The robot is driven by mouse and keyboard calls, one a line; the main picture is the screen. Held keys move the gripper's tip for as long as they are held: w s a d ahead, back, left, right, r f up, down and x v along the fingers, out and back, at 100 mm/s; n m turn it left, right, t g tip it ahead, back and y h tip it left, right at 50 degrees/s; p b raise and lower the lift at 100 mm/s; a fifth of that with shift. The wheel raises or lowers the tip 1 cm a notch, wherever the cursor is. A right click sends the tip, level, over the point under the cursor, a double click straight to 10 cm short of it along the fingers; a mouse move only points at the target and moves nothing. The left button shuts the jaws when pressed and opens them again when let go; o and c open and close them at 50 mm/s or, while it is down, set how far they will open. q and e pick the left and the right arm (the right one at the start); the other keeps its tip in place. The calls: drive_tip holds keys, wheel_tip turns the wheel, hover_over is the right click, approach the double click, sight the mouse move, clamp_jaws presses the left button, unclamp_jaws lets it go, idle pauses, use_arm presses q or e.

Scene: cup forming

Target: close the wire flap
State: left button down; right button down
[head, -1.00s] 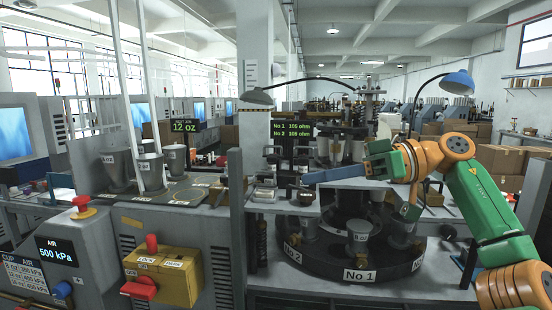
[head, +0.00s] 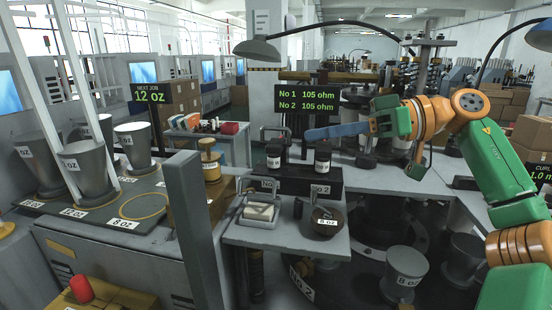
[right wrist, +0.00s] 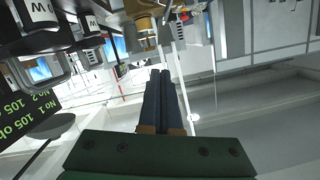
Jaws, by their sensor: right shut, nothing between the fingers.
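In the head view, a small open metal box (head: 260,213) with a thin frame and a pale roll or block in it sits on the grey shelf (head: 285,240). The frame looks like the wire flap, but its angle is too small to tell. A grey loop (right wrist: 42,68) shows at left in the right wrist view; I cannot tell if it is the same frame. My right gripper (head: 311,134) is shut and empty, its blue fingers pointing left, above and right of the box and apart from it. Its fingers (right wrist: 161,74) also show in the right wrist view. My left gripper is not in view.
A grey post (head: 196,220) rises at left. A lamp (head: 258,49) hangs above. Grey cups (head: 405,272) stand on the turntable below.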

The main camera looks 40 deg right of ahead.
drive_tip(key=w+a+f, duration=0.1)
drive_tip(key=a, duration=0.1)
drive_tip(key=w+a+f+p, duration=0.1)
drive_tip(key=w+a+f, duration=0.1)
drive_tip(key=w+a+f+p, duration=0.1)
drive_tip(key=w+a, duration=0.1)
drive_tip(key=shift+w+f, duration=0.1)
drive_tip(key=shift+f, duration=0.05)
drive_tip(key=shift+s+a+f+p, duration=0.3)
drive_tip(key=shift+s+f, duration=0.15)
drive_tip(key=shift+f, duration=0.1)
drive_tip(key=shift+w, duration=0.2)
drive_tip(key=shift+d, duration=0.15)
